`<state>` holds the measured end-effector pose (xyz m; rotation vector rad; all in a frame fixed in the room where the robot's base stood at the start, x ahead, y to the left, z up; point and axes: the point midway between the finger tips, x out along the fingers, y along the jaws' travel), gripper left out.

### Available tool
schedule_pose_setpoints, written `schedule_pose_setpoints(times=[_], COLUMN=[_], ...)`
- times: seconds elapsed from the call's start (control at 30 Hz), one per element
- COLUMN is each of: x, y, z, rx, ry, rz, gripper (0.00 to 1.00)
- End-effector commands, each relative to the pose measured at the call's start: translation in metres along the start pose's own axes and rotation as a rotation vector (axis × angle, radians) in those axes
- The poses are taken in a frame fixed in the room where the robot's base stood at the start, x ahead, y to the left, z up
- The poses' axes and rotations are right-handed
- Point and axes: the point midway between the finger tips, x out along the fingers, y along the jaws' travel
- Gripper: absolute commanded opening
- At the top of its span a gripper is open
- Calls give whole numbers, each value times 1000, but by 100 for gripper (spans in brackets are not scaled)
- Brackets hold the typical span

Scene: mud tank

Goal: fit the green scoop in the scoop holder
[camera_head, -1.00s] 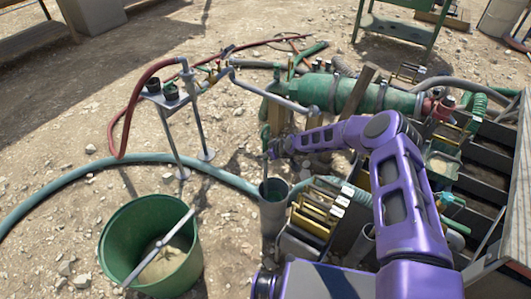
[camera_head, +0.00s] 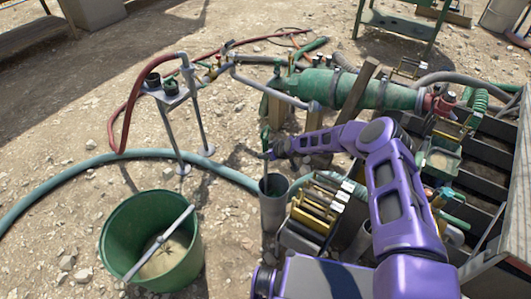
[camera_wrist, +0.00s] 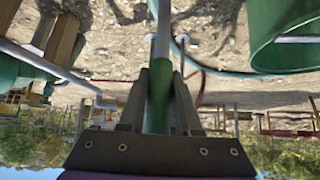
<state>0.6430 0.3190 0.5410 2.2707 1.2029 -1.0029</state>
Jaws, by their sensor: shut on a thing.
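The green scoop (camera_head: 266,138) stands nearly upright in the head view, its green handle up and its grey shaft pointing down. My gripper (camera_head: 270,154) is shut on the handle. In the wrist view the handle (camera_wrist: 158,105) sits between my gripper's fingers (camera_wrist: 160,85), and the shaft runs out past the frame edge. A grey upright tube (camera_head: 272,212), which looks like the scoop holder, stands just below my gripper. The shaft's lower end is at the tube's mouth; I cannot tell how far inside it is. The scoop's lower end is hidden.
A green bucket (camera_head: 120,235) with mud and a grey bar stands front left. Brass-and-yellow fittings (camera_head: 318,205) stand close right of the tube. A green cylinder (camera_head: 355,90) lies behind. A grey stand (camera_head: 170,98) and teal hose (camera_head: 100,163) are to the left.

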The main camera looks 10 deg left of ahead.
Motion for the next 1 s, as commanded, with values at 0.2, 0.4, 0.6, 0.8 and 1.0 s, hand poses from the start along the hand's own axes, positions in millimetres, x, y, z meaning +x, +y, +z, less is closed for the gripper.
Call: schedule_pose_setpoints(times=[0.2, 0.4, 0.6, 0.8, 1.0], x=[1, 1, 2, 4, 7], y=[0, 0, 0, 0, 0], z=[-1, -1, 1, 2, 5], rx=[1, 1, 1, 1, 2], ry=[3, 3, 2, 2, 2], rz=[0, 0, 0, 1, 0], gripper=[0, 0, 0, 0, 0])
